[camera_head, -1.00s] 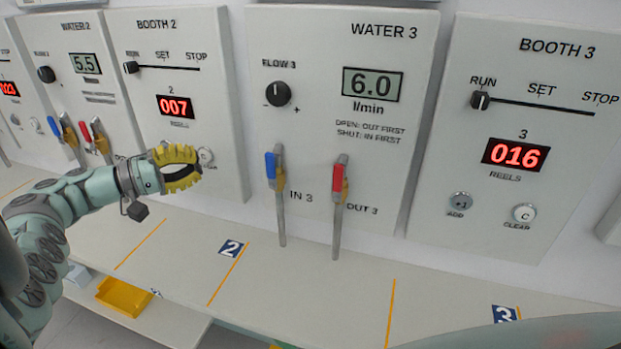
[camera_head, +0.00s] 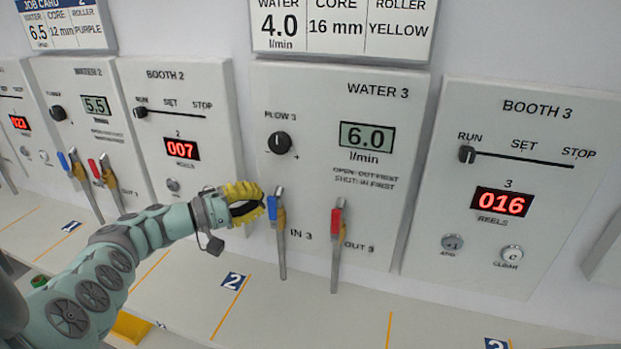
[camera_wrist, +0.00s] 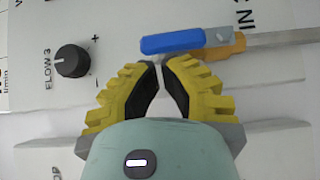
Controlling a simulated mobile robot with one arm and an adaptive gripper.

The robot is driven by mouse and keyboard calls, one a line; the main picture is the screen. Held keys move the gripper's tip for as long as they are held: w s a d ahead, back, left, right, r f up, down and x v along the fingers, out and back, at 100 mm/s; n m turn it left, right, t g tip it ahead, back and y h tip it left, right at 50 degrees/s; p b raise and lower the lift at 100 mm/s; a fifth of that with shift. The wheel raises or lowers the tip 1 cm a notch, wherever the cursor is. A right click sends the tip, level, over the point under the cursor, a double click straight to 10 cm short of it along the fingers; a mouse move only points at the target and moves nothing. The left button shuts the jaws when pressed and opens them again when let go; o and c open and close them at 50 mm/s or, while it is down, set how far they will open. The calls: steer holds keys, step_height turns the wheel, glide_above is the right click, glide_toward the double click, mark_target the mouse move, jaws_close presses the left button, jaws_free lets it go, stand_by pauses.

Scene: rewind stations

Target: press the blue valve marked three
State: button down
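The blue-handled valve (camera_head: 272,207) marked IN 3 is on the lower left of the WATER 3 panel (camera_head: 300,90). Its handle stands upright along the pipe. My yellow-fingered gripper (camera_head: 258,203) is just left of it in the head view. In the wrist view the blue handle (camera_wrist: 172,42) lies just beyond my fingertips (camera_wrist: 161,64). The fingertips are close together with a narrow gap and nothing visible between them. Whether they touch the handle is hard to tell. The red-handled valve (camera_head: 336,222) marked OUT 3 stands to its right, also upright.
The FLOW 3 knob (camera_head: 279,143) is above the blue valve. The WATER 3 display (camera_head: 367,137) reads 6.0 l/min. The BOOTH 3 panel (camera_head: 540,125) is to the right, with its slider (camera_head: 466,154) at RUN. A pale shelf (camera_head: 300,320) runs below the panels.

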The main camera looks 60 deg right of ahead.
steer(key=shift+r, duration=0.1)
stand_by(0.3)
steer(key=shift+s+p, duration=0.25)
steer(key=shift+p, duration=0.25)
steer(key=shift+s+d+r+m+t+y+p, duration=0.2)
steer(key=shift+s+m+t+y+p, duration=0.15)
steer(key=shift+m+y+p, duration=0.4)
steer(key=s+d+f+m+t+y+p, duration=0.2)
steer(key=s+m+t+y+p, duration=0.3)
steer(key=t, duration=0.5)
steer(key=shift+s+f+m+p, duration=0.7)
steer(key=shift+s+m+p, duration=0.35)
steer(key=shift+s+p, duration=0.55)
steer(key=shift+d+f+y, duration=0.1)
steer(key=shift+d+y, duration=0.05)
steer(key=shift+y, duration=0.1)
